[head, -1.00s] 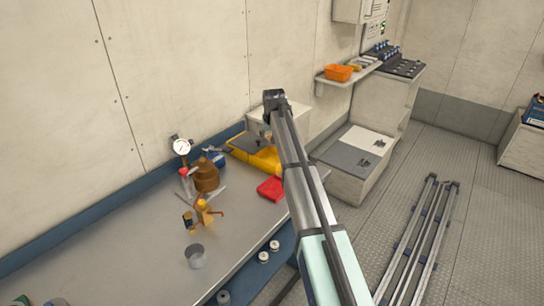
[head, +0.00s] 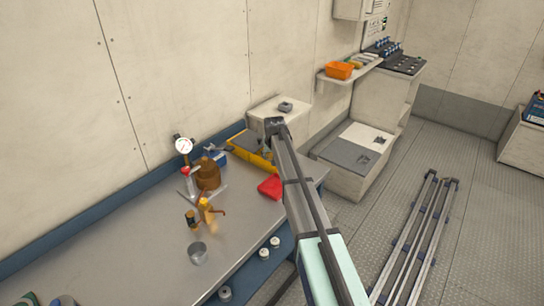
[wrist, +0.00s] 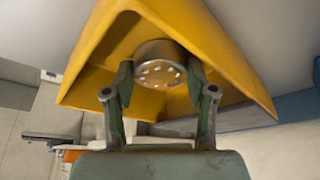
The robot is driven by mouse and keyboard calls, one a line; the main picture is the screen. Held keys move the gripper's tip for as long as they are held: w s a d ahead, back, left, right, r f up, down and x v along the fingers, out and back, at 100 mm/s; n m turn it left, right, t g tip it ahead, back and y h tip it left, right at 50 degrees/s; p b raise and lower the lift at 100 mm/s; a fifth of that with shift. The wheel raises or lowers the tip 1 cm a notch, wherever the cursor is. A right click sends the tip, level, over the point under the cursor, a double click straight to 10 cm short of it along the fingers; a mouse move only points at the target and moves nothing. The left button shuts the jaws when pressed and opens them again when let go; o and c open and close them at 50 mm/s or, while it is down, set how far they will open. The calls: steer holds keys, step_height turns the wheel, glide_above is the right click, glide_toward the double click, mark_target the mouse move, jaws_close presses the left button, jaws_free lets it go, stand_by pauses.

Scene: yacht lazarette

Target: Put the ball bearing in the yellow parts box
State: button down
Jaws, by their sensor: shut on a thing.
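My gripper (wrist: 160,78) is shut on the ball bearing (wrist: 160,52), a round metal piece with bright spots on its face, in the wrist view. The yellow parts box (wrist: 225,62) surrounds the bearing in that view, its open side facing the camera. The bearing lies within the box's outline; I cannot tell whether it touches the bottom. In the head view the yellow parts box (head: 262,161) is at the far end of the bench, partly hidden by my arm. The fingers and bearing are not clear there.
A red object (head: 270,187) lies on the bench (head: 130,235) near the box. A brown jug (head: 207,174), a pressure gauge (head: 184,146), an orange valve (head: 206,209) and a metal cup (head: 198,254) stand farther left. A white block (head: 292,114) is behind the box.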

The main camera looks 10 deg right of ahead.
steer(key=shift+c, duration=1.8)
jaws_free()
steer(key=shift+f, duration=0.1)
steer(key=b+v, duration=0.2)
steer(key=v, duration=1)
steer(key=shift+b, duration=0.35)
